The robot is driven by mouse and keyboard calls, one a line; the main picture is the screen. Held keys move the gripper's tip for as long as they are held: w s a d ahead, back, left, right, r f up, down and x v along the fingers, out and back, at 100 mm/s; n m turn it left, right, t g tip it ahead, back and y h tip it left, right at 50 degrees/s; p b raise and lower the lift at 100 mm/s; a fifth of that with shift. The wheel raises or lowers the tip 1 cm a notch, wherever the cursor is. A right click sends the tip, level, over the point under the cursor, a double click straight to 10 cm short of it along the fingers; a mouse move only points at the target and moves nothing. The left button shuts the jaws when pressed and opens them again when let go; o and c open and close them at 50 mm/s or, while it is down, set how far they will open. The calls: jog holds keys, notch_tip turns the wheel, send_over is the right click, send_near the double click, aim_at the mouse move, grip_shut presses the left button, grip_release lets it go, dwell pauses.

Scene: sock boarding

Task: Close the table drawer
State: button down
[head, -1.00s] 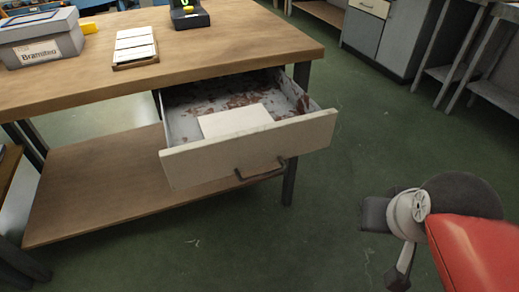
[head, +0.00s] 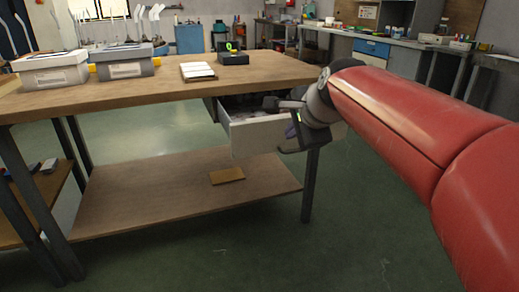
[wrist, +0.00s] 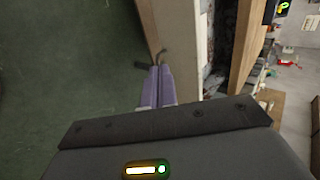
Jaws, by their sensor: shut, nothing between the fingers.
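The table drawer (head: 258,136) has a pale front and stands partly pulled out under the wooden tabletop (head: 130,97). In the wrist view the pale drawer front (wrist: 176,45) runs up the picture, with the open inside to its right. A dark handle (wrist: 143,65) sticks out from the front. My gripper (head: 290,131) is in front of the drawer's right part and hides some of it. In the wrist view the purple fingers of my gripper (wrist: 160,72) are together, with nothing between them, close by the handle. I cannot tell whether they touch it.
A lower shelf (head: 140,195) under the table holds a small brown board (head: 227,175). Grey boxes (head: 125,68), a white-topped tray (head: 198,71) and a black device (head: 232,58) stand on the tabletop. The green floor (head: 370,215) in front is clear.

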jog(key=x, duration=0.4)
jog(key=w+r+x, duration=0.1)
jog(key=x, duration=0.6)
jog(key=shift+w+b, duration=0.3)
jog(key=shift+w, duration=0.05)
jog(key=shift+w+a, duration=0.25)
jog(key=shift+w, duration=0.35)
